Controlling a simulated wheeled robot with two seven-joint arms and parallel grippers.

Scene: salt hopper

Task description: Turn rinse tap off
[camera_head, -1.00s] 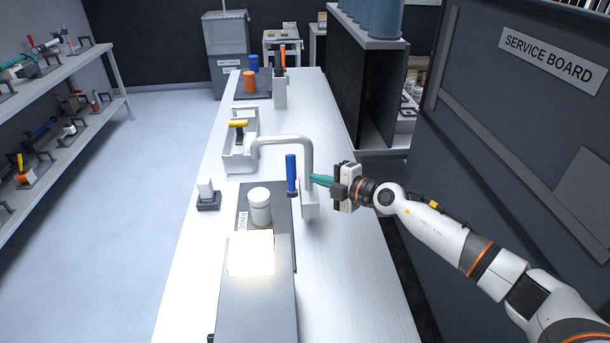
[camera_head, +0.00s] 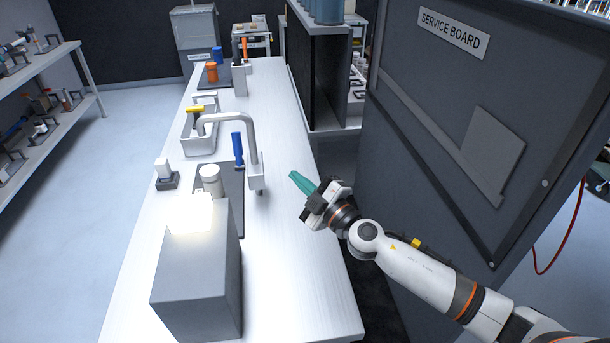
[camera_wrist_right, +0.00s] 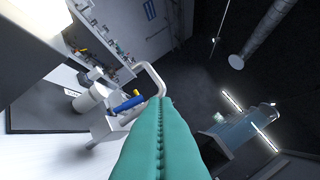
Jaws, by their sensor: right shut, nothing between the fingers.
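The rinse tap (camera_head: 254,150) is a white bent pipe rising from a block on the bench, its spout reaching left over a white basin (camera_head: 188,140). Its blue lever (camera_head: 238,150) stands nearly upright beside the pipe. In the right wrist view the tap pipe (camera_wrist_right: 152,76) and blue lever (camera_wrist_right: 127,104) show past the fingertips. My right gripper (camera_head: 301,182) has teal fingers, shut and empty, to the right of the tap and apart from it. The fingers also fill the lower middle of the right wrist view (camera_wrist_right: 160,140). My left gripper is out of view.
A large grey box (camera_head: 195,285) with a glowing top stands on the near bench. A white jar (camera_head: 211,181) and a small white switch-like block (camera_head: 163,170) sit near the tap. A dark service board (camera_head: 440,120) rises at the right. The bench right of the tap is clear.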

